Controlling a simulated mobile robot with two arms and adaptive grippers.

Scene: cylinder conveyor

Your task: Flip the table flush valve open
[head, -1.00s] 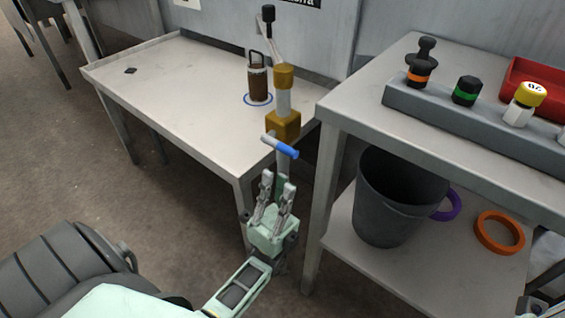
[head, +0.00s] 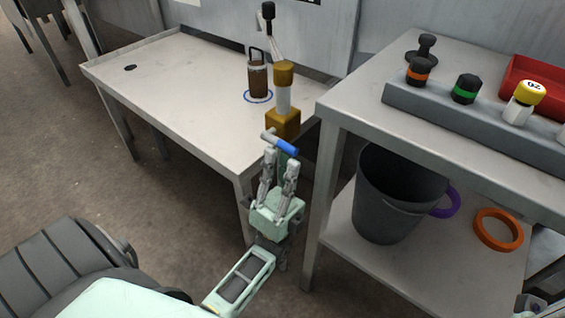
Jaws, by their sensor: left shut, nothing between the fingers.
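The valve is a post with a brass-coloured block (head: 283,122) at the near right corner of the left table. A short crossbar handle with a blue grip (head: 286,147) sits on the near side of the block. It lies tilted, lower at its right end. My left gripper (head: 279,158) is shut and empty, with its fingertips just below the handle and overlapping its lower edge in the picture. I cannot tell whether they touch it.
The right table (head: 360,105) holds a rack (head: 440,112) of capped cylinders. A grey bucket (head: 395,200) and an orange ring (head: 498,230) sit on its lower shelf.

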